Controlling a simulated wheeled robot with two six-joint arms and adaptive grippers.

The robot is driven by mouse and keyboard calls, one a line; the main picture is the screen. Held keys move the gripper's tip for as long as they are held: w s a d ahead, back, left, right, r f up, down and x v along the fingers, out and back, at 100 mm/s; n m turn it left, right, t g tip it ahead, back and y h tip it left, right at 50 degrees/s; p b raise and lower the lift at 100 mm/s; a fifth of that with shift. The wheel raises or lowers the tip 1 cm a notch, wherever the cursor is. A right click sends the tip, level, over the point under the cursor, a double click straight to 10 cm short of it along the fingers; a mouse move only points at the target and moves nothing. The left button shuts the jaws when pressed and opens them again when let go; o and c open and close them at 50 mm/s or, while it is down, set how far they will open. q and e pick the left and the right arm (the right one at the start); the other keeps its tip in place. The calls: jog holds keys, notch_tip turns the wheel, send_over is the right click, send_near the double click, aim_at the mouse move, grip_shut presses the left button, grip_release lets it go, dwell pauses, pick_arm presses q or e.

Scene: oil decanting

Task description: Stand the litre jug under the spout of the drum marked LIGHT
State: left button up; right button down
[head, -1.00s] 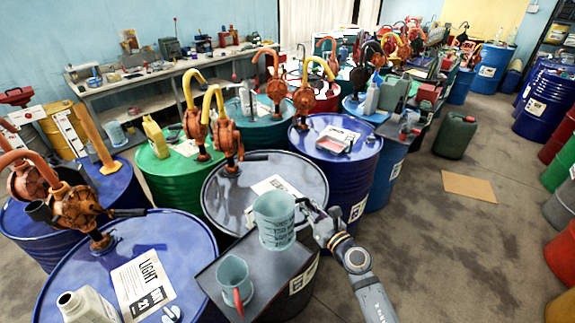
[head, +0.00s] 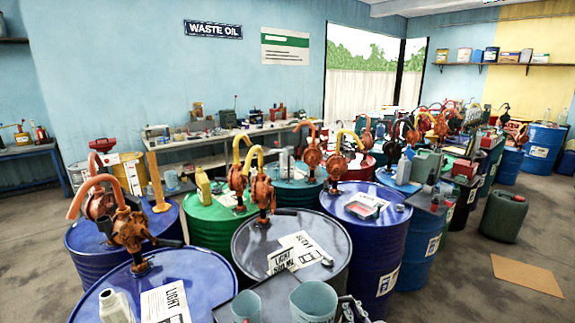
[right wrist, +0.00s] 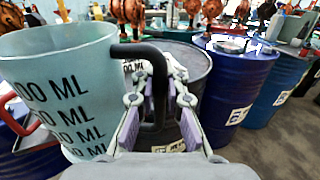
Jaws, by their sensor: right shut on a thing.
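The larger pale blue-grey jug (head: 313,303) is at the bottom edge of the head view, its lower part cut off. In the right wrist view the jug (right wrist: 65,90) is upright with ML marks. My right gripper (right wrist: 158,112) is shut on its dark handle (right wrist: 150,58). In the head view this gripper (head: 350,309) shows only partly, right of the jug. The blue drum (head: 215,268) at front left carries a sheet reading LIGHT (head: 166,304). My left gripper is out of view.
A smaller jug (head: 246,308) stands on a dark tabletop (head: 272,292) left of the held jug. A dark-topped drum (head: 335,240) stands behind, with a card also reading LIGHT and further words. More drums with pumps crowd behind. Open floor (head: 440,285) lies at right.

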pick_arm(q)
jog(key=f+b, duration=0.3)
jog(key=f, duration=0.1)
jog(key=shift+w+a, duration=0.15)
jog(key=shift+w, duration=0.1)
pick_arm(e)
jog(key=s+d+f+m+h, duration=0.1)
jog(key=s+f+m+h, duration=0.1)
jog(key=s+f+h, duration=0.2)
jog(key=s+f, duration=0.3)
jog(key=f, duration=0.1)
jog(key=shift+s+d, duration=0.15)
jog(key=shift+d, duration=0.15)
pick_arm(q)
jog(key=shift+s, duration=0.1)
